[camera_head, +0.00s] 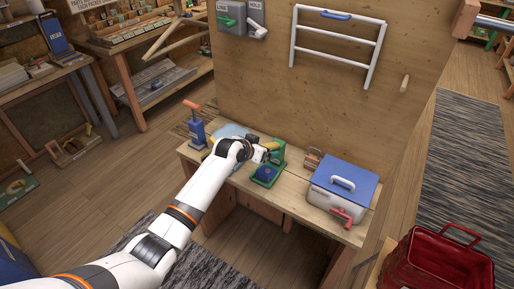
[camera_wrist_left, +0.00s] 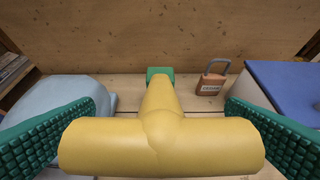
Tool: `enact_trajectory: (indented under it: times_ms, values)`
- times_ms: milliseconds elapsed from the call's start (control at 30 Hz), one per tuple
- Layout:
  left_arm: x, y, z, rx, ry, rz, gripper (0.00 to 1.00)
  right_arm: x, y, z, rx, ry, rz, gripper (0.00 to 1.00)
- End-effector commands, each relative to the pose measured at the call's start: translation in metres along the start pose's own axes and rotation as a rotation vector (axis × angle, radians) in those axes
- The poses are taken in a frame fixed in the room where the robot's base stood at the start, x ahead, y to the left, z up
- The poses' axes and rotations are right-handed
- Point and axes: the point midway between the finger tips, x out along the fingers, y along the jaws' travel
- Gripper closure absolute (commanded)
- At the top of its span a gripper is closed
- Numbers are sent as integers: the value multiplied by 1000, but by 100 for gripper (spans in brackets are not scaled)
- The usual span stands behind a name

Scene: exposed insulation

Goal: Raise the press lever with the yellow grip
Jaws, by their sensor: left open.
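The press (camera_head: 279,158) is green and stands on the workbench, with a blue part low on its front. Its lever ends in a yellow T-shaped grip (camera_wrist_left: 160,146), which fills the lower middle of the left wrist view. The lever runs back from the grip to a green block (camera_wrist_left: 160,74). My left gripper (camera_head: 265,151) is at the press, partly covering it in the head view. My right gripper is not in view.
A padlock (camera_wrist_left: 211,80) and a blue-lidded box (camera_head: 345,181) stand right of the press. A pale blue rounded object (camera_wrist_left: 56,95) is close on the left. A blue tool with an orange handle (camera_head: 196,127) is farther left. A wooden panel (camera_head: 315,105) rises behind the bench.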

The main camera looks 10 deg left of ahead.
Motion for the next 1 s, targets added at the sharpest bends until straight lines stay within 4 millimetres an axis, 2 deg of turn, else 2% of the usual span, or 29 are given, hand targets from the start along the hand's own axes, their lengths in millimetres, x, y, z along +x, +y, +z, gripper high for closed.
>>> enact_trajectory:
  times_ms: [167,700,833,1000]
  values:
    - [-12,0,-2,1,0,0,5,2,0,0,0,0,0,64]
    - [-104,1,-1,2,-3,2,5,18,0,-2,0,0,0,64]
    - [-116,1,0,1,-3,1,5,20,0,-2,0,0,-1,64]
    - [-121,0,1,-1,-4,1,5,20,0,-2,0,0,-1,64]
